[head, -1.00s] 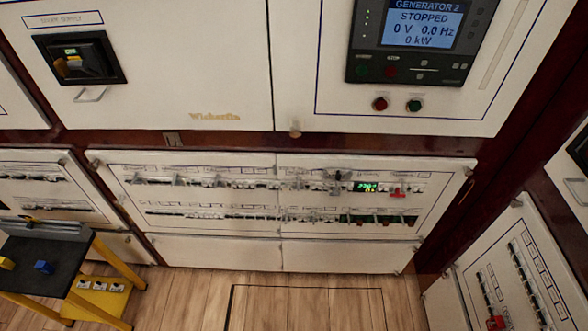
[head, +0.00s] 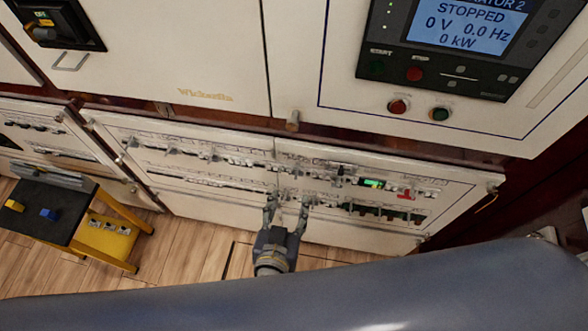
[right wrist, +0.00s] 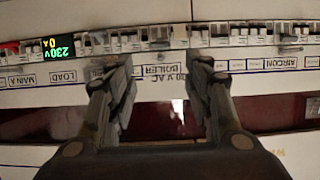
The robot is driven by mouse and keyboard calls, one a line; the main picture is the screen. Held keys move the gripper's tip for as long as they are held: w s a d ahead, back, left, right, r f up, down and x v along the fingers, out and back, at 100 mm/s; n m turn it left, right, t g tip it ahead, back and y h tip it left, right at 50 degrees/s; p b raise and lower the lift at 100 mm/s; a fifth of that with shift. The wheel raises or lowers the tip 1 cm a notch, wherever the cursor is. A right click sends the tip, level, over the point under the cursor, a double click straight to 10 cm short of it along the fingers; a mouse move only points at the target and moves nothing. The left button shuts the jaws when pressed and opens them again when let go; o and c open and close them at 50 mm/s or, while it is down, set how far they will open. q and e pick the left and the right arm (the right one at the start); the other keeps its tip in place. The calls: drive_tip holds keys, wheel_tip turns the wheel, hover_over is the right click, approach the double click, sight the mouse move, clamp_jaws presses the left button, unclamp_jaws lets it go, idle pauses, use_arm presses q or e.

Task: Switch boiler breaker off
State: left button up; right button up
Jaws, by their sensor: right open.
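In the right wrist view, which is upside down, the BOILER label (right wrist: 157,71) shows between my right gripper's fingers. The boiler breaker (right wrist: 156,39) is in the row just above that label in the picture. Its lever position is too small to tell. My right gripper (head: 287,202) is open and empty, in front of the lower breaker panel (head: 340,228) in the head view. Its fingers (right wrist: 157,66) stand either side of the label in the wrist view; contact with the panel cannot be told. My left gripper is not in view.
A green display (head: 373,183) and a red switch (head: 406,193) are right of the gripper. The generator screen (head: 465,28) and red and green buttons are above. A black-topped yellow stool (head: 40,215) stands left. Other breakers sit close by in the row.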

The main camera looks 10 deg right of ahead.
sight(296, 178)
drive_tip(key=x, duration=1)
drive_tip(key=shift+w+f, duration=0.1)
drive_tip(key=shift+w, duration=0.05)
drive_tip(key=c, duration=1)
